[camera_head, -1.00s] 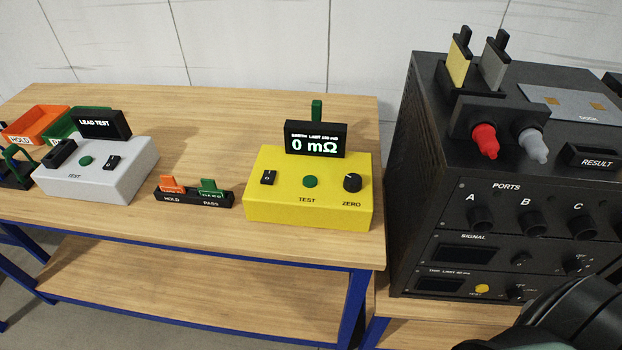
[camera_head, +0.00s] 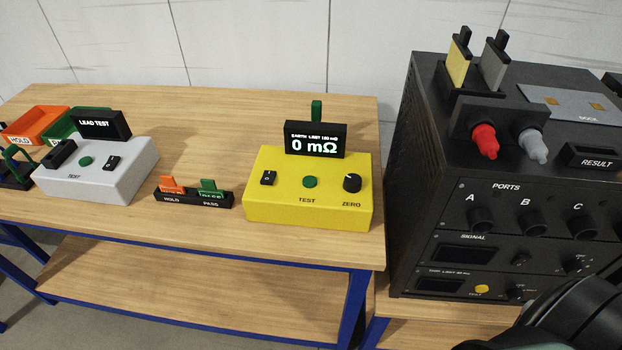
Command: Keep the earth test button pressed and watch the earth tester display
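The yellow earth tester (camera_head: 280,207) stands on the wooden bench. Its green TEST button (camera_head: 310,182) is in the middle of the top face, with nothing touching it. Its black display (camera_head: 316,139) stands upright behind the button, lit, and reads "0 mΩ" under a small earth limit line. A black ZERO knob (camera_head: 352,182) is right of the button and a small black switch (camera_head: 268,178) is left of it. A dark arm part of mine shows at the bottom right corner. Neither gripper can be seen.
A grey lead tester (camera_head: 120,180) and a HOLD/PASS tag holder (camera_head: 194,198) stand left of the earth tester. Orange (camera_head: 38,122) and green trays are at the far left. A black equipment rack (camera_head: 430,150) with red and grey plugs stands to the right. Bench front is clear.

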